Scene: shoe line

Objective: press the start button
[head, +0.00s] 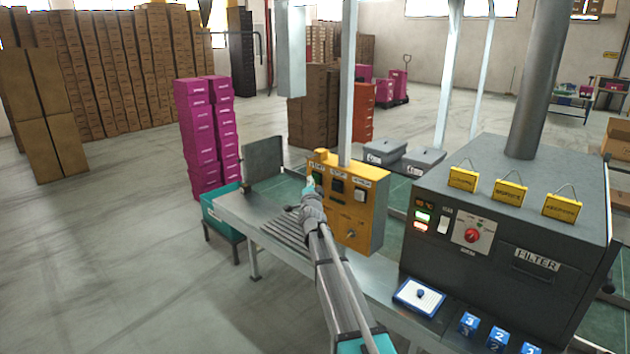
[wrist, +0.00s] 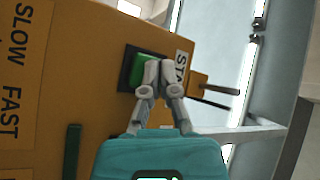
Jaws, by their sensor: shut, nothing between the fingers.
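The yellow control box (head: 374,222) stands on the metal line in the head view, with dark switches and a dial on its face. It fills the left of the wrist view (wrist: 60,70). The green start button (wrist: 146,66) sits in a black square surround, beside a white label reading "STA", the rest hidden. My gripper (wrist: 162,66) is shut and empty, its fingertips over the button and covering part of it. Whether they touch it I cannot tell. In the head view my gripper (head: 310,184) is at the left end of the box's face and hides most of the button there.
A dark grey filter machine (head: 465,265) stands to the right, with a red knob and yellow tags. A teal crate (head: 222,212) is at the line's left end. Pink boxes (head: 208,135) are stacked behind. The left floor is clear.

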